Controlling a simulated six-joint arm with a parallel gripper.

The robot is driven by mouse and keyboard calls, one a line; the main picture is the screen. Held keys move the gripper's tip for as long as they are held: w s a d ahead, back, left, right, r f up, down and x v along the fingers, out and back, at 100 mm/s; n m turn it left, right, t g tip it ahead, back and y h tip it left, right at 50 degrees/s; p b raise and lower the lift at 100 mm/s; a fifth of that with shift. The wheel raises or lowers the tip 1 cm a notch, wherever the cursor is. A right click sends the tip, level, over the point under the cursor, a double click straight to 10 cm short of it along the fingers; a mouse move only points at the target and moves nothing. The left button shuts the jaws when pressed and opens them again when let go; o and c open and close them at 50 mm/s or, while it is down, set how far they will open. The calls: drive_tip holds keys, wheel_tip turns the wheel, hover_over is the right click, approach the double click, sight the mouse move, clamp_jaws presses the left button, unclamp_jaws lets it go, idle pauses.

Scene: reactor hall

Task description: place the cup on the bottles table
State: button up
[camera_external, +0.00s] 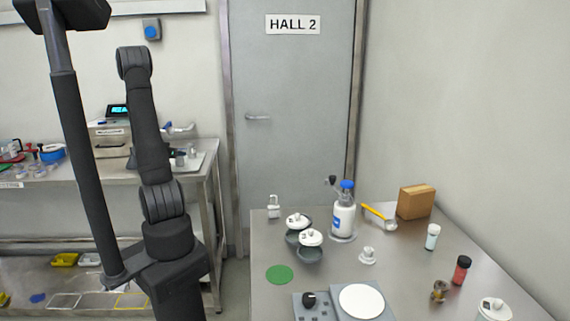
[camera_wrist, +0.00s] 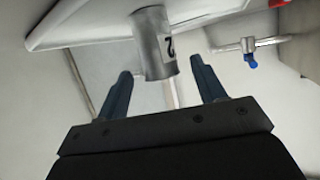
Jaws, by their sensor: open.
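In the wrist view a grey metal cup (camera_wrist: 154,45) with a dark "2" on a white label stands at a white tray (camera_wrist: 95,22); the picture is tilted. My gripper (camera_wrist: 160,70) is open, with one dark blue finger on each side of the cup's near end. No contact with the cup can be made out. Small grey vessels (camera_external: 192,151) show on a tray there, too small to tell the cup apart. The right-hand table (camera_external: 265,240) carries bottles, including a white blue-capped one (camera_external: 343,212).
The right table also holds lidded dark pots (camera_external: 309,243), a green disc (camera_external: 279,274), a balance with a white pan (camera_external: 361,300), a brown jar (camera_external: 461,269) and a cardboard box (camera_external: 415,202). Bare surface shows between them. An instrument (camera_external: 108,138) stands on the left bench (camera_external: 85,175).

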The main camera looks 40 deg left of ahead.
drive_tip(key=x, duration=0.5)
drive_tip(key=shift+r, duration=0.1)
drive_tip(key=c, duration=1.2)
drive_tip(key=shift+o, duration=0.2)
drive_tip(key=shift+r, duration=0.55)
drive_tip(key=r, duration=0.2)
drive_tip(key=d+r, duration=0.1)
drive_tip(key=shift+w+r, duration=0.2)
drive_tip(key=shift+r, duration=0.2)
drive_tip(key=w+d+r, duration=0.3)
drive_tip(key=d+r, duration=0.3)
drive_tip(key=d, duration=0.4)
drive_tip(key=shift+w, duration=0.3)
